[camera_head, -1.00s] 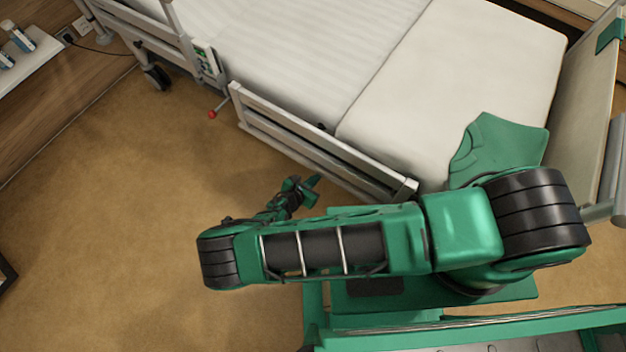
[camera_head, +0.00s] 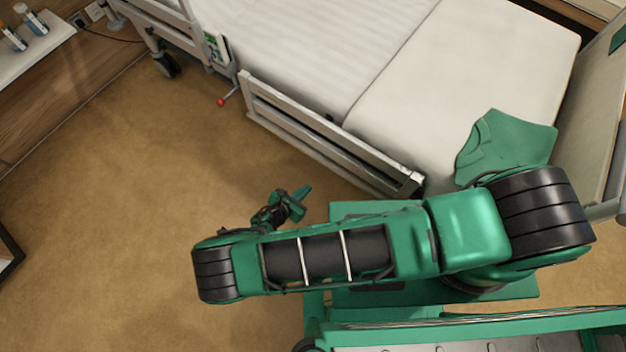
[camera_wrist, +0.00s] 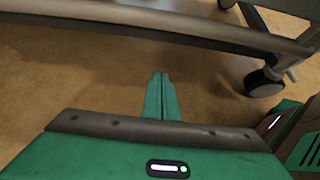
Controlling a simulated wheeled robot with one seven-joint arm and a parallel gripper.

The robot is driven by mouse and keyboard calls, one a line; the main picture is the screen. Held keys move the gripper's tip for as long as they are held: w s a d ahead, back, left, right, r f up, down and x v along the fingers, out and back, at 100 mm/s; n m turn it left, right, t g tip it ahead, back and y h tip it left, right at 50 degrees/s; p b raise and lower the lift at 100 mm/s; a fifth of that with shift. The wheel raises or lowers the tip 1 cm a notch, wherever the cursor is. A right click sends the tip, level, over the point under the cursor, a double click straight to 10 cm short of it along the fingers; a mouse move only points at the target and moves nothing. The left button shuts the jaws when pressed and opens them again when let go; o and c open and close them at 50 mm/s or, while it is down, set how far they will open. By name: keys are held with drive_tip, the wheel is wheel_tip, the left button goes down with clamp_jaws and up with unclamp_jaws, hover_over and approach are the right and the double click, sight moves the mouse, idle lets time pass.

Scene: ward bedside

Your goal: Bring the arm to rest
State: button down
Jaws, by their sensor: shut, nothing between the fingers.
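My gripper (camera_head: 303,193) is at the end of my green and black arm, in the middle of the head view. It is over the brown floor, left of the bed's side rail and apart from it. In the wrist view my gripper (camera_wrist: 161,77) points out over the floor with its two green fingers together and nothing between them. My arm is folded across the lower part of the head view and hides part of the floor.
The bed (camera_head: 345,50) with a metal side rail (camera_head: 320,135) fills the top. A green garment (camera_head: 507,145) lies on it. A shelf with small bottles (camera_head: 35,22) is top left. A bed caster (camera_wrist: 265,82) shows in the wrist view. Floor (camera_head: 120,190) at left is clear.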

drive_tip(key=s+a, duration=0.2)
drive_tip(key=s, duration=0.1)
drive_tip(key=shift+r, duration=0.2)
